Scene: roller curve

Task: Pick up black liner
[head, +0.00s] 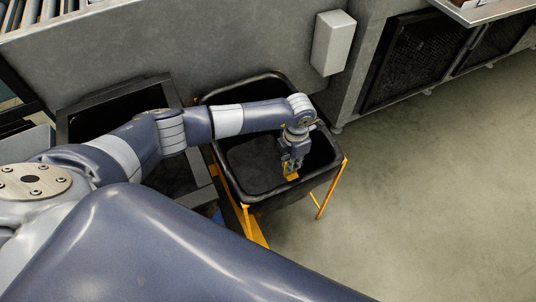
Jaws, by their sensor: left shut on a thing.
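The black liner (262,163) is an open, deep black tub with rounded corners. My right gripper is not in view.
A dark open-topped bin (120,106) stands to the left of the liner, partly behind my arm. A grey wall panel with a pale box (333,43) is behind. Clear concrete floor (440,190) lies to the right.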

